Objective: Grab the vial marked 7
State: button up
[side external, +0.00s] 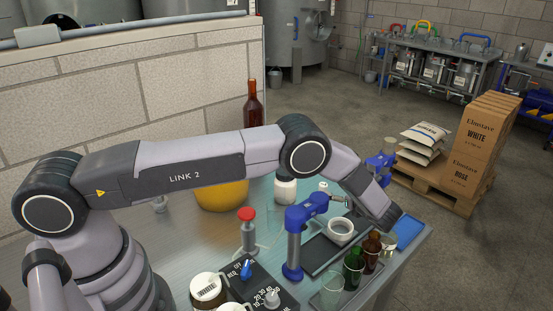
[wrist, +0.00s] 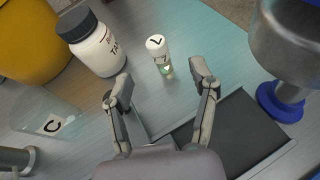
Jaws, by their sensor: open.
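A small clear vial (wrist: 160,56) with a white cap stands in the wrist view, just beyond my fingertips and roughly centred between them. The mark on its cap looks like a turned 7, and there is greenish content near its base. My gripper (wrist: 162,82) is open and empty, with one finger to each side of the vial's line and not touching it. In the side external view a small white cap (side external: 323,186) shows beside the blue stand, likely the same vial. My gripper's fingers are not clear in that view.
A white jar (wrist: 98,45) with a black lid stands close left of the vial. A clear glass marked C (wrist: 52,124) is farther left. A yellow container (wrist: 30,40) is behind. A blue-based stand (wrist: 278,102) and a dark tray (wrist: 235,130) are at right.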

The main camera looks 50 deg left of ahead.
aim_at(324, 185)
jog(key=x, duration=0.8)
jog(key=shift+s+a, duration=0.15)
jog(key=shift+s, duration=0.1)
jog(key=shift+r, duration=0.1)
grip_shut()
